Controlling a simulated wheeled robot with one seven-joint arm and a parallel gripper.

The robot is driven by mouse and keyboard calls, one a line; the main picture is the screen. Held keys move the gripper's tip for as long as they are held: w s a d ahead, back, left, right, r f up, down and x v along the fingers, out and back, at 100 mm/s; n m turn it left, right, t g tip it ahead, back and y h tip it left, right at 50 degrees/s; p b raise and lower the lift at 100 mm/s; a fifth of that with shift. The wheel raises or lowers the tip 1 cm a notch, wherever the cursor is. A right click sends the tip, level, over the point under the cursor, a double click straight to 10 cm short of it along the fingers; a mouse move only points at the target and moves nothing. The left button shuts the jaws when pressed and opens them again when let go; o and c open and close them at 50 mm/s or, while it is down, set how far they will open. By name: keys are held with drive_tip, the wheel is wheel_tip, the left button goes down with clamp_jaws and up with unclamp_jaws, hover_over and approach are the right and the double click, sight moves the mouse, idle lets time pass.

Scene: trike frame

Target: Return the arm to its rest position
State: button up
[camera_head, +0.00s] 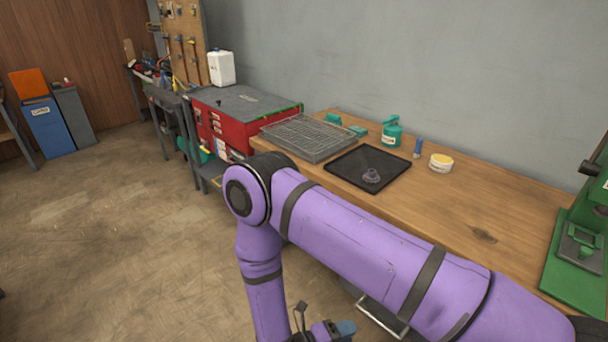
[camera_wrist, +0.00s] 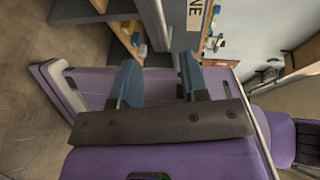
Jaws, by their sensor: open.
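My purple arm (camera_head: 350,240) reaches across the head view from the lower right, bends at an elbow in front of the bench, and runs down toward the floor. My gripper (camera_head: 335,329) is only partly in view at the bottom edge of the head view, low in front of the wooden workbench. In the wrist view my gripper (camera_wrist: 160,78) shows two blue-grey fingers standing apart, with nothing seen between them. Purple parts of my own body lie close behind the fingers.
A red cabinet (camera_head: 235,128) stands left. The left floor (camera_head: 110,230) is clear.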

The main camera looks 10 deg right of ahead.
drive_tip(key=w+d+r+m+g+y, duration=0.2)
drive_tip(key=r+m, duration=0.5)
drive_tip(key=r, duration=0.4)
drive_tip(key=w+d+r+m+g+y, duration=0.25)
drive_tip(key=r+m, duration=0.45)
drive_tip(key=r, duration=0.4)
drive_tip(key=w+d+r+m+g+y, duration=0.25)
drive_tip(key=r+m, duration=0.35)
drive_tip(key=r, duration=0.5)
drive_tip(key=s+d+r+m+t+y, duration=0.4)
drive_tip(key=s+r+m, duration=0.4)
drive_tip(key=r+m, duration=0.2)
drive_tip(key=s+d+r+m+t+y, duration=0.4)
drive_tip(key=s+r+m, duration=0.3)
drive_tip(key=r, duration=0.5)
drive_tip(key=m, duration=0.2)
drive_tip(key=shift+s+r+m, duration=0.3)
drive_tip(key=shift+s+m, duration=0.05)
drive_tip(key=shift+m, duration=0.05)
